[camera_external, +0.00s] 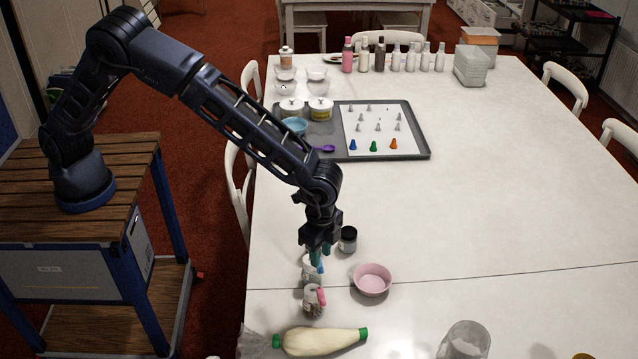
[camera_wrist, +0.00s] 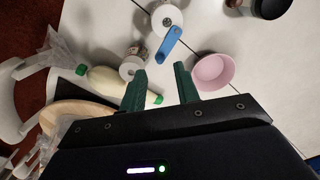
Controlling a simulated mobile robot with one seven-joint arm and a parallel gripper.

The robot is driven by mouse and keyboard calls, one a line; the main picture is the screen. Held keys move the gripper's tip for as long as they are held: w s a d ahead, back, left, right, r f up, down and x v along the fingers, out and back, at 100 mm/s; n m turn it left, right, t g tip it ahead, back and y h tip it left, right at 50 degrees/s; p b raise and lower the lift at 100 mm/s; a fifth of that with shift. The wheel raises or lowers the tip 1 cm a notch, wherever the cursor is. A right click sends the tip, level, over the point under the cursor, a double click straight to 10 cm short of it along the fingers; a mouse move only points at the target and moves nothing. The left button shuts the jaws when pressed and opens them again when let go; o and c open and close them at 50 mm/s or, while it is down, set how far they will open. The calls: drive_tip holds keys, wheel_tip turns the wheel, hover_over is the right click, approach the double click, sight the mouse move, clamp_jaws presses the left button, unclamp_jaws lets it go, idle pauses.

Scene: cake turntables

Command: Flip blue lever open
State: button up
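The blue lever (camera_wrist: 169,46) is a flat blue tab on a small white-topped container (camera_wrist: 167,20) in the wrist view. In the external view, the blue lever (camera_external: 320,267) shows just below my gripper and beside the white container (camera_external: 308,273). My gripper (camera_wrist: 160,86) has two green fingers spread apart with nothing between them. In the wrist view the lever lies beyond the fingertips, apart from them. In the external view my gripper (camera_external: 322,252) points down over the container and hides part of it.
A second container (camera_external: 312,301) with a pink lever (camera_external: 321,297) stands in front. A pink bowl (camera_external: 372,280) is to the right, a dark jar (camera_external: 348,239) behind. A piping bag (camera_external: 322,341) lies at the front.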

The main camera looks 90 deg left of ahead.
sight(321, 267)
wheel_tip(321, 267, up, 7)
idle(0.3)
drive_tip(key=shift+r, duration=0.1)
idle(0.4)
drive_tip(key=s+a+r+n+t+h, duration=0.1)
drive_tip(key=s+a+r+n, duration=0.1)
drive_tip(key=s+a+r, duration=0.9)
drive_tip(key=s+a+r+n+t, duration=0.1)
drive_tip(key=s+a+r+n, duration=0.1)
drive_tip(key=s+a+r, duration=0.85)
drive_tip(key=s+a+n+t, duration=0.1)
drive_tip(key=s+a, duration=0.3)
drive_tip(key=s, duration=0.5)
drive_tip(key=s+a+r+n+t, duration=0.1)
drive_tip(key=s+a, duration=0.3)
drive_tip(key=s, duration=0.5)
drive_tip(key=s+a+r+n+y, duration=0.1)
drive_tip(key=s+a, duration=0.4)
drive_tip(key=s, duration=0.4)
drive_tip(key=shift+s+n+t, duration=0.4)
